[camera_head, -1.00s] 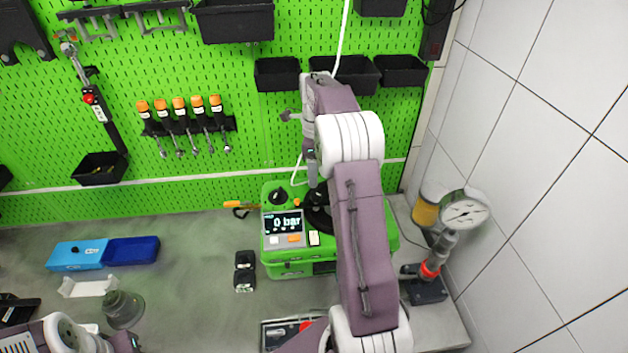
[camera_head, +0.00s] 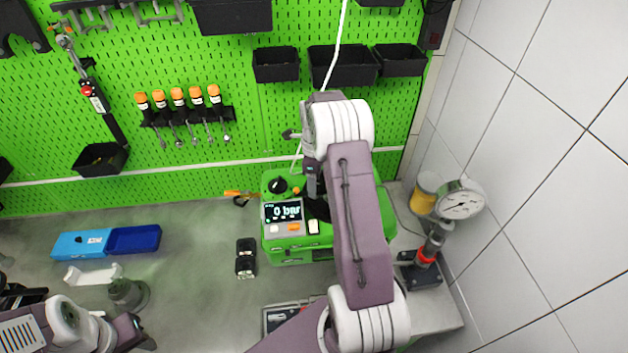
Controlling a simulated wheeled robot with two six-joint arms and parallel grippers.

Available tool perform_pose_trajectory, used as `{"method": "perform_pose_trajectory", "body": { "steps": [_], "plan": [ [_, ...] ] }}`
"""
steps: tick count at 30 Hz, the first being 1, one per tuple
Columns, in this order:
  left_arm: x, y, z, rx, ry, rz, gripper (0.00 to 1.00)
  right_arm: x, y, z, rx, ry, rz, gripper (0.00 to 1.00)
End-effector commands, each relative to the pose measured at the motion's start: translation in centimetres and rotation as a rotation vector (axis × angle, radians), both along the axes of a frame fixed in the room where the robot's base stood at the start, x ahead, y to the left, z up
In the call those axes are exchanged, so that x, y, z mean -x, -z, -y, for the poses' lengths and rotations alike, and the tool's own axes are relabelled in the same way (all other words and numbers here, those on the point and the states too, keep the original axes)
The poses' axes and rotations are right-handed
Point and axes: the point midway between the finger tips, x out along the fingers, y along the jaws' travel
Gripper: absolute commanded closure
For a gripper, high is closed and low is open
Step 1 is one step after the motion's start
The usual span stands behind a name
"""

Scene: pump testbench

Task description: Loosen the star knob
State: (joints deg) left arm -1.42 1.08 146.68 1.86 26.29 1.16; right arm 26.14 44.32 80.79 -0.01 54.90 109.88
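The green pump test unit (camera_head: 300,255) stands on the bench with its display reading 0 bar. The star knob (camera_head: 318,209) is a dark shape on top of the unit, right of the display, mostly hidden by my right arm. My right gripper (camera_head: 313,188) points down, its tip at or just above the knob. I cannot tell whether it touches the knob or whether its fingers are open. My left arm reaches in at the lower left, and I make out no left gripper fingers.
A pressure gauge (camera_head: 459,199) on a stand is at the right, near the tiled wall. A blue case (camera_head: 134,239), a grey round part (camera_head: 127,293) and a small black box (camera_head: 245,258) lie left of the unit. The bench between them is partly clear.

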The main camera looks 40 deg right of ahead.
Motion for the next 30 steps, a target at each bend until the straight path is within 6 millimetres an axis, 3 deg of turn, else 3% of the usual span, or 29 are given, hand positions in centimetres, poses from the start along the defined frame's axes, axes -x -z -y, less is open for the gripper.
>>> {"method": "perform_pose_trajectory", "body": {
  "steps": [1, 5, 6, 17, 30],
  "plan": [
    [0.0, 0.01, 0.0, 0.0, 0.0, 0.0, 0.64, -0.01, -0.02, 0.01, 0.0, 0.0, 0.0, 0.59],
    [0.0, 0.01, 0.0, 0.0, 0.0, 0.0, 0.64, -0.03, -0.05, 0.03, 0.001, 0.0, 0.001, 0.96],
    [0.0, 0.01, 0.0, 0.0, 0.0, 0.0, 0.64, -0.03, -0.06, 0.03, 0.001, 0.0, 0.001, 1.0],
    [0.0, -0.12, 0.0, 0.0, 0.0, 0.0, 0.64, -0.13, -0.23, 0.0, 0.001, -0.054, 0.004, 1.0],
    [0.01, -0.54, 0.0, 0.0, 0.0, 0.0, 0.64, -0.14, -0.37, -0.03, 0.003, -0.408, 0.008, 1.0]
  ]
}}
